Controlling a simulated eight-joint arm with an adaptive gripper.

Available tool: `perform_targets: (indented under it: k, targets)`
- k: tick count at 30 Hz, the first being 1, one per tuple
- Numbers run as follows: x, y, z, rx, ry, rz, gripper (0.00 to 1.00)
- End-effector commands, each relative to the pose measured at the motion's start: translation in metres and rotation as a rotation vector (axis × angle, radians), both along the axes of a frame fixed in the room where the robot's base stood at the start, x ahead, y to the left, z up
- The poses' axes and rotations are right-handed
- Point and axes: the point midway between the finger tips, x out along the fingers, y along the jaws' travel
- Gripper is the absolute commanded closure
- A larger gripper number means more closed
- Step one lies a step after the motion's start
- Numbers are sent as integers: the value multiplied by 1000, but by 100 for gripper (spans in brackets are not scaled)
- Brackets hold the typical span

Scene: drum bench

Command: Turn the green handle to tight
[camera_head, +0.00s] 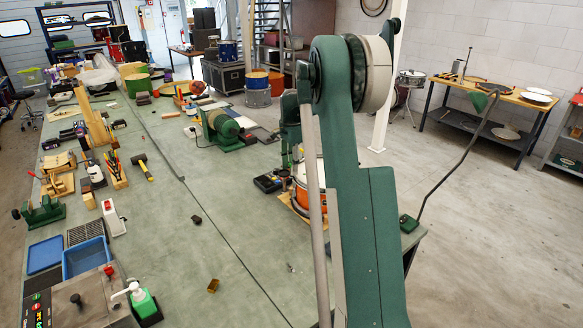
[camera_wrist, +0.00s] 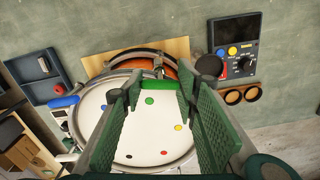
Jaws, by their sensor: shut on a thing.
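In the wrist view the drum (camera_wrist: 130,125) lies below me, with a white head, a metal rim and coloured dots on the head. The green handle (camera_wrist: 160,86) is at the rim's far side. My gripper (camera_wrist: 159,90) has its two dark green fingers on either side of this handle, shut on it. A blue handle (camera_wrist: 63,101) sits at the rim's left. In the head view the orange drum (camera_head: 302,196) is partly hidden behind my arm, and the handle and my fingertips cannot be made out.
A dark blue tray (camera_wrist: 38,72) is at the left. A wooden board (camera_wrist: 125,57) shows behind the drum. In the head view the bench (camera_head: 175,235) has clear middle space.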

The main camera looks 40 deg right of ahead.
Motion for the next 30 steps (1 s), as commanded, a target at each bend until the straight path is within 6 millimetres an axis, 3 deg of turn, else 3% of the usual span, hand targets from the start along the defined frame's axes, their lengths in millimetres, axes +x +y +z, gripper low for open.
perform_targets:
  k: [30]
  targets:
    - [0,0,0,0,-1,-961,81]
